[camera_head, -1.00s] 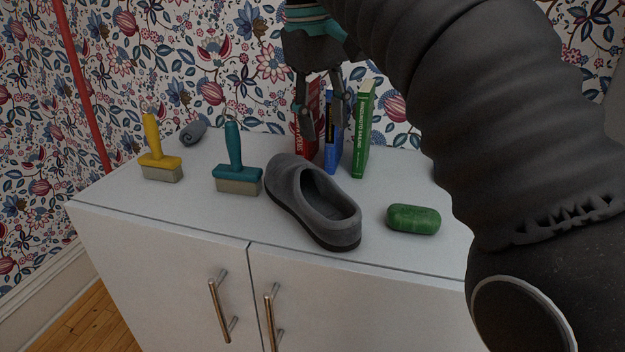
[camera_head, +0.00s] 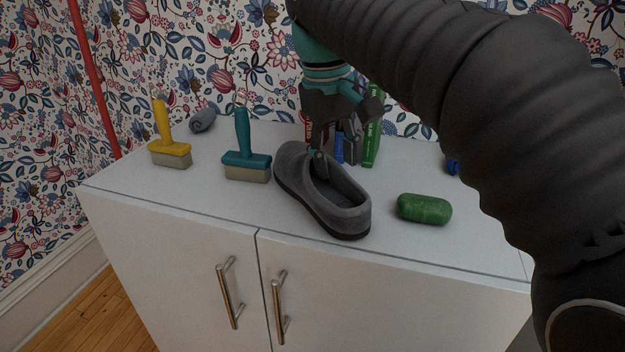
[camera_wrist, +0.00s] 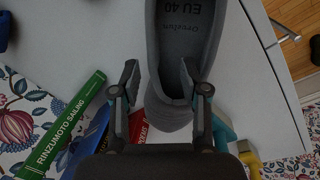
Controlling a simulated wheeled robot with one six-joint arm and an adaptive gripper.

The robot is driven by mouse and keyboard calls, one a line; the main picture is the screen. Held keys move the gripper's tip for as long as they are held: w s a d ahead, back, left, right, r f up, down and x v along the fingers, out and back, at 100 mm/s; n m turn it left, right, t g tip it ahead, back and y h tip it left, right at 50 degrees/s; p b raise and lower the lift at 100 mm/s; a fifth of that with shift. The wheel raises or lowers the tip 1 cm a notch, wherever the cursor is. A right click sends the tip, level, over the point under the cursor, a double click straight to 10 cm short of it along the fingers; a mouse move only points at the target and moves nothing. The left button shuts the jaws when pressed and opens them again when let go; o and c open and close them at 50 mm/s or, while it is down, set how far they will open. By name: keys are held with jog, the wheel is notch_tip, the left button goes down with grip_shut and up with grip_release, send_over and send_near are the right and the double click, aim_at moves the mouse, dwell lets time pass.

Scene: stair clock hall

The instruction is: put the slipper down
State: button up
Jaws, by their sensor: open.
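The grey slipper (camera_head: 340,212) rests sole down on the white cabinet top. Its toe points to the back left and its opening faces up. My gripper (camera_head: 337,158) is low over the slipper's far side, with its fingers apart. In the wrist view the slipper (camera_wrist: 172,32) shows printed text on its insole. There my gripper (camera_wrist: 160,76) has one finger over the slipper's opening and the other outside its left edge. The side wall lies between them. I cannot tell whether either finger touches it.
The white cabinet (camera_head: 180,225) also holds a yellow brush (camera_head: 170,150), a teal brush (camera_head: 245,160), a grey rolled item (camera_head: 203,120) and a green soap-like block (camera_head: 424,209). A green book (camera_head: 371,142) and a blue book (camera_head: 339,148) stand behind my gripper.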

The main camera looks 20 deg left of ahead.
aim_at(339, 192)
jog(key=f, duration=0.2)
jog(key=w+f, duration=0.1)
jog(key=f, duration=0.1)
jog(key=shift+d+f+b, duration=0.1)
jog(key=shift+d+b, duration=0.2)
jog(key=shift+b, duration=0.05)
grip_shut()
jog(key=shift+r+p, duration=0.2)
jog(key=shift+p, duration=0.15)
